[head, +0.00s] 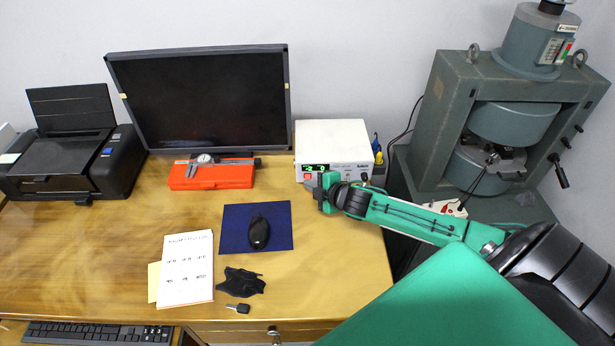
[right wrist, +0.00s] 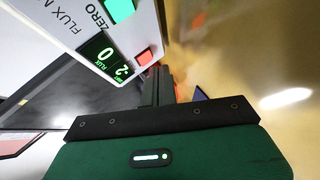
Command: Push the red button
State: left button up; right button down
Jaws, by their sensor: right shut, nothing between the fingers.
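The white flux meter box (head: 333,143) stands at the back right of the desk, with a lit green display (right wrist: 105,55) on its front. My right gripper (head: 318,192) is shut and empty, just in front of the panel. In the right wrist view its dark fingers (right wrist: 157,86) are close to the red button; I cannot tell whether they touch it. My left gripper is not in view.
A monitor (head: 205,98), an orange case (head: 212,175) with a caliper, and a blue mat (head: 235,232) with a mouse lie to the left. The grey magnet (head: 450,125) stands at right and carries a control panel.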

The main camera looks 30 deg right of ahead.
jog(key=shift+s+a+p, duration=0.35)
jog(key=shift+s+a, duration=0.15)
jog(key=shift+s, duration=0.35)
jog(key=shift+s+a+p, duration=0.4)
jog(key=shift+s+a, duration=0.15)
jog(key=shift+s, duration=0.35)
jog(key=shift+s+a+p, duration=0.35)
jog(key=shift+s+a, duration=0.15)
jog(key=shift+s, duration=0.35)
